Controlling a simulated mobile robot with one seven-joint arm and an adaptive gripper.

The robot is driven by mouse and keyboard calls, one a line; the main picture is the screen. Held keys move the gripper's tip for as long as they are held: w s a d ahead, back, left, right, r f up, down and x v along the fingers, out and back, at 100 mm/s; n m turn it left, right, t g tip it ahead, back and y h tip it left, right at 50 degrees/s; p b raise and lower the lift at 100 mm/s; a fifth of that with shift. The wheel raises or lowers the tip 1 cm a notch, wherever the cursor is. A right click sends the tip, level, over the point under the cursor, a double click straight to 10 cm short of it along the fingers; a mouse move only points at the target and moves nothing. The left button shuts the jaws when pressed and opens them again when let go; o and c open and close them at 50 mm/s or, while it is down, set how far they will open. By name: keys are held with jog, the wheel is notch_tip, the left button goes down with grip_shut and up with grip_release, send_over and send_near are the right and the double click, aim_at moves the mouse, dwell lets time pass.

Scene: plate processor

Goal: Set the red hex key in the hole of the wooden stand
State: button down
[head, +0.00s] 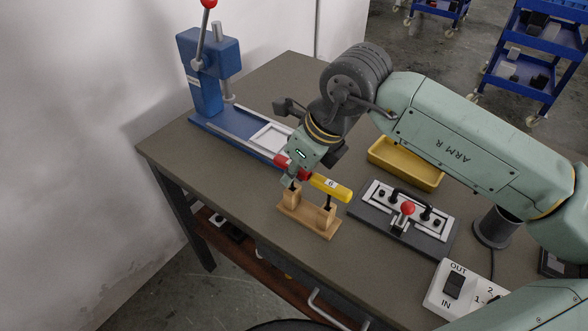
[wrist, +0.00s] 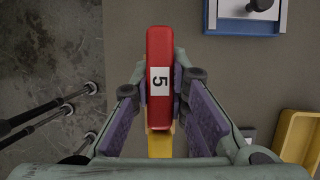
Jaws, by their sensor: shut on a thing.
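The red hex key (head: 281,160) has a handle labelled 5, seen from above in the wrist view (wrist: 159,45). My gripper (head: 294,173) is shut on the red handle, with one finger on each side in the wrist view. The wooden stand (head: 306,220) has two upright posts near the table's front edge. The red key is over its left post. A short dark shaft shows at that post's top; I cannot tell how deep it sits. A yellow hex key (head: 336,190) labelled 6 stands at the right post, close beside the red handle.
A blue press (head: 205,85) with a blue base stands at the back left. A yellow tray (head: 432,184) and a dark fixture with a red knob (head: 408,208) lie to the right. A switch box (head: 450,305) is at the front right. The table's left end is clear.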

jog(key=c, duration=1.5)
grip_release()
jog(key=o, duration=0.6)
jog(key=shift+c, duration=0.2)
jog(key=shift+r, duration=0.15)
jog(key=shift+r+p, duration=1.85)
jog(key=shift+r, duration=2.05)
jog(key=shift+s+f, duration=0.1)
